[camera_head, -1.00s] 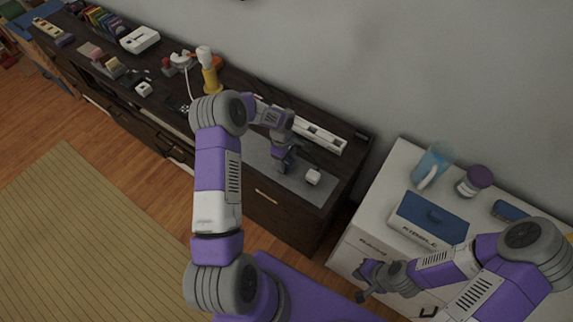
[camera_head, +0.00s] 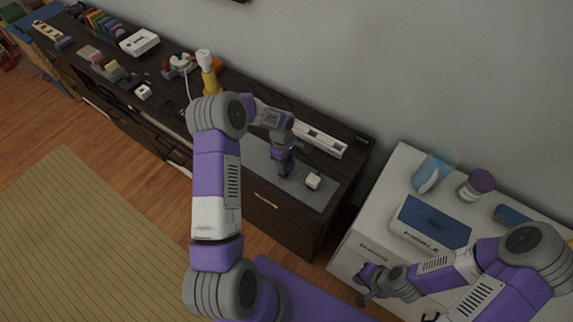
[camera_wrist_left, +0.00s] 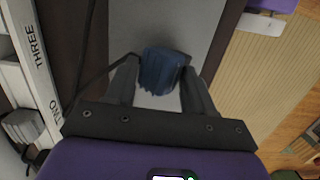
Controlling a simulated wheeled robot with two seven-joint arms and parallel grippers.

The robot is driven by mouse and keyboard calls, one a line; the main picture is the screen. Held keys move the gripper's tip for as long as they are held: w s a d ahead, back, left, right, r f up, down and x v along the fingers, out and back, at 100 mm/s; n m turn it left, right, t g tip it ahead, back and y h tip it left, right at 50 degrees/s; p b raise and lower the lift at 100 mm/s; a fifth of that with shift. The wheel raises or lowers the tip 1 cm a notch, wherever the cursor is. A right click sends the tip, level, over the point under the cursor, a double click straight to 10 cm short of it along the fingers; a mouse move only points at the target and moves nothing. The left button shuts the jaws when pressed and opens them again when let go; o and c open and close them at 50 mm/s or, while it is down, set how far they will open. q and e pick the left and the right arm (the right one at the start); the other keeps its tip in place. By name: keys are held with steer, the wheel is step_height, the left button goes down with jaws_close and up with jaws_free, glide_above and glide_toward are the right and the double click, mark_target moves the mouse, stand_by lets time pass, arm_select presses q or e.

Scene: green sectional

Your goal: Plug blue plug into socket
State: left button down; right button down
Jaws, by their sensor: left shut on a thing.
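My left gripper (camera_head: 286,168) is shut on the blue plug (camera_wrist_left: 162,70), which sits between its fingers in the left wrist view. In the head view the gripper is low over the grey mat (camera_head: 258,160) on the dark cabinet, and the plug is mostly hidden. The white socket strip (camera_head: 318,140) lies behind the gripper along the wall side. It also shows at the left of the left wrist view (camera_wrist_left: 35,62), with the labels TWO and THREE. The plug is apart from the strip. My right gripper (camera_head: 364,288) is in front of the white cabinet; its finger opening is unclear.
A yellow-based lamp-like item (camera_head: 207,75) and a cable stand farther left. The white cabinet (camera_head: 358,225) at right holds a blue-topped box (camera_head: 432,222) and a purple-lidded jar (camera_head: 476,185).

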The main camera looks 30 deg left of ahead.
mark_target(288, 161)
arm_select(q)
steer(key=r, duration=0.4)
steer(key=w+r, duration=0.1)
steer(key=r, duration=0.1)
steer(key=w+r+t+b, duration=0.2)
steer(key=w+t+b, duration=0.1)
steer(key=w, duration=0.5)
steer(key=w+r+t+b, duration=0.1)
steer(key=w+t+b, duration=0.3)
steer(key=w, duration=0.5)
steer(key=shift+d+r+t+h+b, duration=0.2)
steer(key=shift+r+t+h+b, duration=0.15)
steer(key=shift+b, duration=0.35)
step_height(288, 161, down, 6)
steer(key=b, duration=0.3)
steer(key=shift+r, duration=0.1)
stand_by(0.3)
